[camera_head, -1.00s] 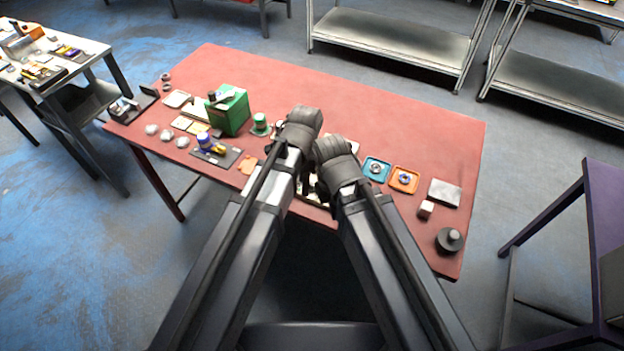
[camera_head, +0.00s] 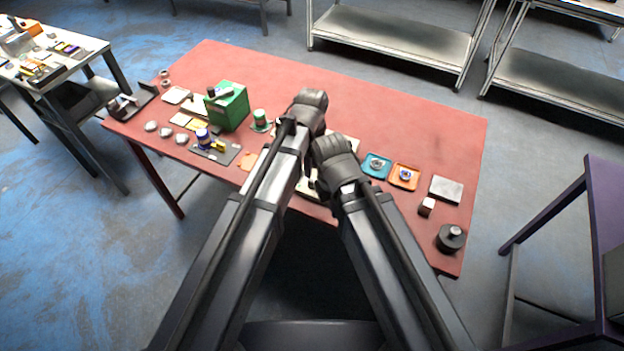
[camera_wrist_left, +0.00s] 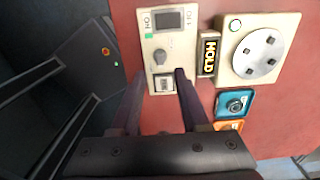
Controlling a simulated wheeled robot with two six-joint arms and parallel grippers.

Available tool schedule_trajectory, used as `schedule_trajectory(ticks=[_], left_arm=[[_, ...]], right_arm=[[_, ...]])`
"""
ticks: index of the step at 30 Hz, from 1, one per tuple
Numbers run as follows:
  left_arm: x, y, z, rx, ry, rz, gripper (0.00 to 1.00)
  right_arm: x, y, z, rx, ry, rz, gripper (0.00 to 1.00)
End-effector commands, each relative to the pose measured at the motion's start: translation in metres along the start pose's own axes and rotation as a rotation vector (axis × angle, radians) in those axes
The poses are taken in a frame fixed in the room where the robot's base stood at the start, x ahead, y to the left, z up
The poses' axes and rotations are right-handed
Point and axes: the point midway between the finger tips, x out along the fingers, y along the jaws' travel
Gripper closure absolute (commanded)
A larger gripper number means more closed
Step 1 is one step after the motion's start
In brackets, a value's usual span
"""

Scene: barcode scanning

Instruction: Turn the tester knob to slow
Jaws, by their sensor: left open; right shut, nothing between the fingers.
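The tester (camera_wrist_left: 158,45) is a cream panel with a dark display at its top, a grey knob (camera_wrist_left: 160,56) in the middle and a small windowed part below. The knob's setting is too small to read. My left gripper (camera_wrist_left: 161,76) is open, its two dark fingers reaching toward the panel on either side of its lower part, just below the knob. I cannot tell whether they touch it. In the head view my arms hide most of the tester. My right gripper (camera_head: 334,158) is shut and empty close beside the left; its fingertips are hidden.
A HOLD sign (camera_wrist_left: 208,54) and a cream device with a round plate (camera_wrist_left: 260,50) stand right of the tester. Blue (camera_head: 377,168) and orange (camera_head: 404,176) trays lie nearby. A green box (camera_head: 228,107) stands left. The red table's far right is clear.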

Motion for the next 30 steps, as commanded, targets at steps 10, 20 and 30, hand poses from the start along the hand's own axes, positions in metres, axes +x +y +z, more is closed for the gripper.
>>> schedule_trajectory(ticks=[10, 20, 30], left_arm=[[0.050, 0.000, 0.000, -0.001, 0.000, 0.000, 0.55], [0.061, 0.000, 0.000, -0.001, 0.000, 0.000, 0.55], [0.061, 0.000, 0.000, -0.001, 0.000, 0.000, 0.76]], right_arm=[[0.050, -0.005, -0.003, 0.000, 0.000, 0.000, 1.00], [0.061, -0.006, -0.004, 0.000, 0.000, 0.000, 1.00], [0.060, -0.006, -0.004, 0.000, 0.000, 0.000, 1.00]])
